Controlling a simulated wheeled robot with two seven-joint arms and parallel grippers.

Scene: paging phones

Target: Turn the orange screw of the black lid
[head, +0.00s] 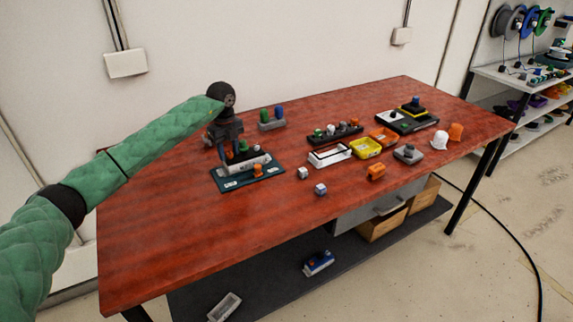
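My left gripper (232,150) hangs down over the dark blue board (232,184) at the left of the red table. Its fingers are small and dark here, so I cannot tell if they are open or touch anything. On the board are a grey-white block with a green part (245,148) and a small orange piece (258,170), just right of the gripper. I cannot make out for sure which part is the black lid or its screw. A black-and-white unit with a yellow part (416,102) stands at the table's far right. My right gripper is not in view.
Yellow (366,149) and orange bins, a white tray (330,155) and a dark rack (335,133) stand mid-table. Small cubes (320,189) and an orange part (376,172) lie nearer the front. The table's left front is clear. Shelves (525,82) stand at the right.

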